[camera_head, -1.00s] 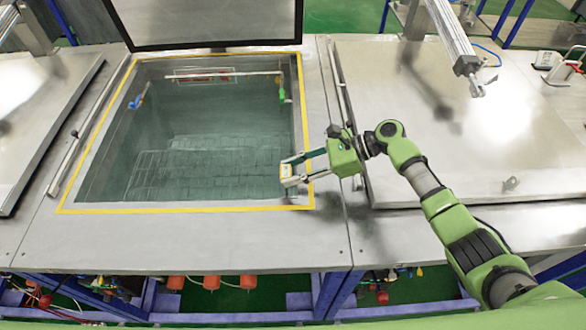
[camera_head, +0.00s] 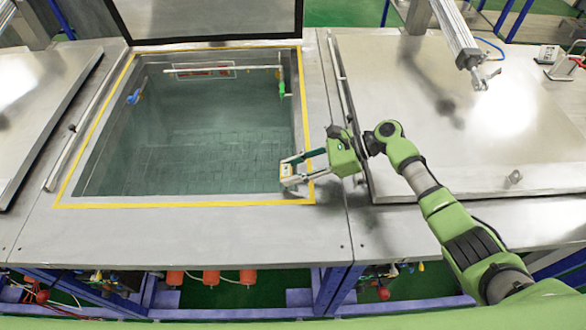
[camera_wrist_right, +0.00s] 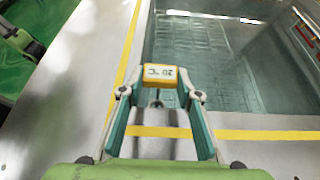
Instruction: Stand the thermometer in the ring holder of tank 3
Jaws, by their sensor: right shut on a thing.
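My right gripper (camera_head: 287,172) is at the right edge of the open tank (camera_head: 322,172), its fingers over the yellow-marked rim. It is shut on the thermometer, whose yellow-framed display head (camera_wrist_right: 160,75) reads about 20 °C between the fingertips in the right wrist view. In the head view the thermometer (camera_head: 286,170) is small and partly covered by the fingers. A thin part seems to hang below the head. A green fitting (camera_head: 281,89) sits inside the tank's right wall near the far corner; I cannot tell if it is the ring holder.
A blue fitting (camera_head: 134,96) is on the tank's left wall, and a pale bar (camera_head: 222,70) crosses its far end. The dark raised lid (camera_head: 205,20) stands behind. Closed metal lids flank the tank; a pneumatic cylinder (camera_head: 455,33) hangs over the right one (camera_head: 470,140). The front ledge is clear.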

